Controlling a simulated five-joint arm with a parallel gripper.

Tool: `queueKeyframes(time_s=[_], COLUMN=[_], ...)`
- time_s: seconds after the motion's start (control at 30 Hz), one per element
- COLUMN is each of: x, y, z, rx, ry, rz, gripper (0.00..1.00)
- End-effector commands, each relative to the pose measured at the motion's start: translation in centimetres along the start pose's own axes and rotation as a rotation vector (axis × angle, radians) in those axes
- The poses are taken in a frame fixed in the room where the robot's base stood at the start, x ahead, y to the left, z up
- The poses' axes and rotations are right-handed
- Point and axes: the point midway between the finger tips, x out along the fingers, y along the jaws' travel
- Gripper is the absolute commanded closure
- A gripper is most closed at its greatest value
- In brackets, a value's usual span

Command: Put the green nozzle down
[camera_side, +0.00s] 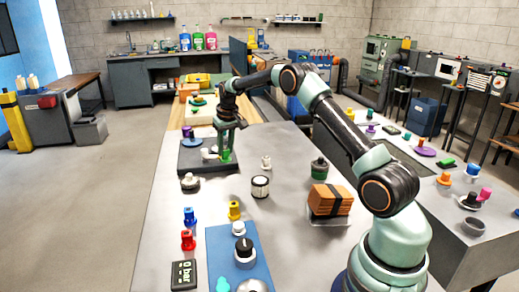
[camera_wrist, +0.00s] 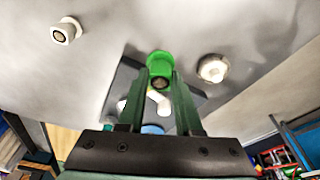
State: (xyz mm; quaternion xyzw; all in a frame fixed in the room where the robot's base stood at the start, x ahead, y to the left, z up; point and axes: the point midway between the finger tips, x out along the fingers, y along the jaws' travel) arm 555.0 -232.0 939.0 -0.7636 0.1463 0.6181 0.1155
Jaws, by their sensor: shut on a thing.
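The green nozzle (camera_side: 226,156) is between the fingers of my gripper (camera_side: 228,148) in the side view. My gripper is shut on it, above or at the right part of a dark flat pad (camera_side: 194,168). In the wrist view the nozzle (camera_wrist: 159,63) shows its round open end between the fingertips of my gripper (camera_wrist: 161,84). Whether the nozzle touches the pad or hangs just above it, I cannot tell. A white bent piece (camera_side: 209,153) is on the pad just left of the nozzle. The fingers hide part of the pad.
A small white fitting (camera_side: 266,162), a black-and-white cylinder (camera_side: 260,187) and a dark-based white fitting (camera_side: 190,182) stand nearby on the grey table. A dark green pot (camera_side: 319,168) and strapped brown blocks (camera_side: 330,200) stand to the right. Bare tabletop lies between them.

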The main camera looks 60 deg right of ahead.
Motion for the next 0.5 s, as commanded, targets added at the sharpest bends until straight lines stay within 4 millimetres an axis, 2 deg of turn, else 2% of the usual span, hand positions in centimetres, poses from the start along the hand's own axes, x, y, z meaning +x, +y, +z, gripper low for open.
queueKeyframes(time_s=[0.03,0.1,0.2,0.37,0.5], x=[1.2,2.4,3.5,4.3,5.9], y=[0.0,0.0,0.0,0.0,-0.1], z=[0.3,0.6,0.8,0.9,1.3], rx=[0.0,0.0,0.0,0.001,0.001], ry=[-0.005,-0.004,-0.002,0.0,-0.003], rz=[0.0,0.0,0.0,0.0,0.0], gripper=[1.0,1.0,1.0,1.0,1.0])
